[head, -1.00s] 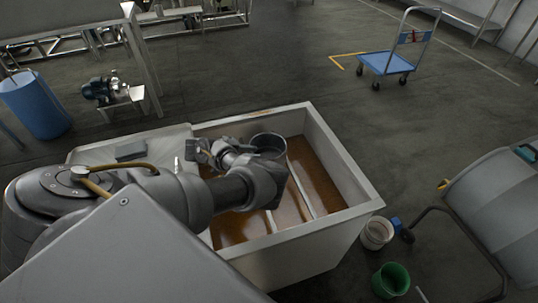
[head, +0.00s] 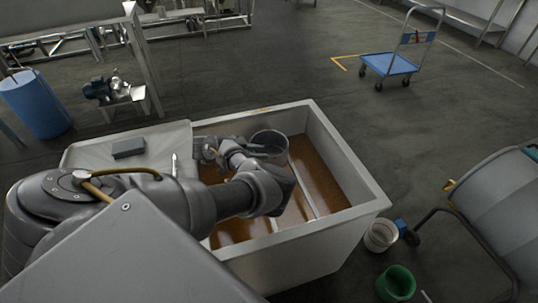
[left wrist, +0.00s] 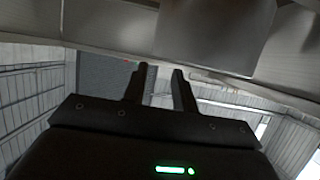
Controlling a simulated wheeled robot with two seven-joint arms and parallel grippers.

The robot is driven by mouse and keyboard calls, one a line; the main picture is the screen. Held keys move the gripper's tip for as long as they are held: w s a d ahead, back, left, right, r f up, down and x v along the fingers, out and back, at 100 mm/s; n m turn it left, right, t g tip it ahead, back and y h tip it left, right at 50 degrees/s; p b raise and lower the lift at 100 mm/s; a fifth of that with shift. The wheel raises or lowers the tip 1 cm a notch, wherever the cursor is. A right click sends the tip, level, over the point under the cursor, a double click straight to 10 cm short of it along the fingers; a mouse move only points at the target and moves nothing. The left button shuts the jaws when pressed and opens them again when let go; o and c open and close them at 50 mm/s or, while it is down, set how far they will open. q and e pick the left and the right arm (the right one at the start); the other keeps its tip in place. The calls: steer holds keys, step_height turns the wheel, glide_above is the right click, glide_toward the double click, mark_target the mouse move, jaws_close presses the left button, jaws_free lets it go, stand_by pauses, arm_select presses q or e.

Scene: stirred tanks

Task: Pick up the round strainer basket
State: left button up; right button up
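The round strainer basket (head: 269,136) is a grey, open-topped cylinder standing at the back of the tank (head: 373,203), above the brown liquid. My left gripper (head: 262,151) reaches over the tank and is at the near side of the basket; the wrist hides part of it. In the left wrist view my two dark fingers (left wrist: 160,72) are apart with an open gap between them. A grey curved surface (left wrist: 215,35), probably the basket's wall, lies just beyond the fingertips. I cannot tell whether they touch. My right gripper is not in view.
A side ledge (head: 85,155) left of the tank carries a dark grey block (head: 128,148). A white bucket (head: 380,235) and a green bucket (head: 397,282) stand right of the tank. A grey drum (head: 500,205) and a blue cart (head: 390,64) are farther right.

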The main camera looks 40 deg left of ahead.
arm_select(q)
steer(key=x, duration=0.5)
steer(key=shift+s+d+f, duration=0.15)
steer(key=shift+f, duration=0.1)
steer(key=shift+c, duration=0.3)
jaws_close()
stand_by(0.8)
